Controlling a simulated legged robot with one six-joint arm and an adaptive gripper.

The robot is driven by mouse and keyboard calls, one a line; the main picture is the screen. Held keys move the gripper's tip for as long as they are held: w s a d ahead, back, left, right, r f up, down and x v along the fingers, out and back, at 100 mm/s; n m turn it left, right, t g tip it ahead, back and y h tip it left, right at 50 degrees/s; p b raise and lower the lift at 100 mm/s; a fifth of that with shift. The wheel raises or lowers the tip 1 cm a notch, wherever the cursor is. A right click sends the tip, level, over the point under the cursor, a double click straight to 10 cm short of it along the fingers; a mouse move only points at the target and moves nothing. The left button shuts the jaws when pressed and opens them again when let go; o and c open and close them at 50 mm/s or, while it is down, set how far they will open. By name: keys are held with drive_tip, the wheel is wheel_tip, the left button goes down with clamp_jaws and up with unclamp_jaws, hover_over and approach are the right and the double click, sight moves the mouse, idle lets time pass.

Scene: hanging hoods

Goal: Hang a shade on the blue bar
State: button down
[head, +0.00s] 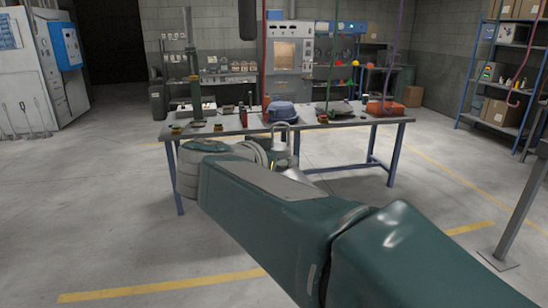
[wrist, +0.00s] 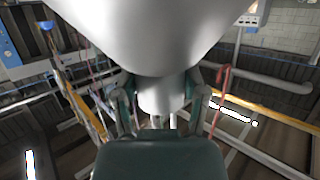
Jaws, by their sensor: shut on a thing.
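A large smooth pale grey shade (wrist: 150,35) fills the upper middle of the wrist view. Its narrow neck (wrist: 160,97) sits between the two fingers of my gripper (wrist: 162,108), which is shut on it. In the head view my arm reaches forward and ends in front of the workbench; its far end hides much of what it holds there. A grey metal loop (head: 281,129) shows at that end, and I cannot tell whether it belongs to the shade. I cannot make out the blue bar with certainty.
A workbench (head: 225,130) with blue legs carries a blue rounded item (head: 281,111), an orange-red item (head: 385,108) and small parts. Red (head: 265,50), green (head: 333,50) and purple (head: 399,30) lines hang above it. Shelving (head: 500,75) stands right. The floor is open at left.

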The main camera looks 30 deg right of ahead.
drive_tip(key=shift+w+d+f, duration=0.1)
drive_tip(key=shift+w+d, duration=0.25)
drive_tip(key=shift+w, duration=0.9)
drive_tip(key=shift+w+d, duration=0.35)
drive_tip(key=shift+w, duration=0.95)
drive_tip(key=shift+w+d+f, duration=0.1)
drive_tip(key=shift+w+d, duration=0.25)
drive_tip(key=shift+w, duration=0.9)
drive_tip(key=shift+w+d, duration=0.15)
drive_tip(key=shift+w, duration=0.35)
drive_tip(key=shift+w+d, duration=0.15)
drive_tip(key=shift+w, duration=0.35)
drive_tip(key=shift+w+d, duration=0.15)
drive_tip(key=shift+w, duration=0.35)
drive_tip(key=shift+w+d, duration=0.2)
drive_tip(key=shift+w, duration=0.55)
drive_tip(key=shift+w+d, duration=0.2)
drive_tip(key=shift+w, duration=0.5)
drive_tip(key=shift+f, duration=1.25)
drive_tip(key=shift+c, duration=0.3)
unclamp_jaws()
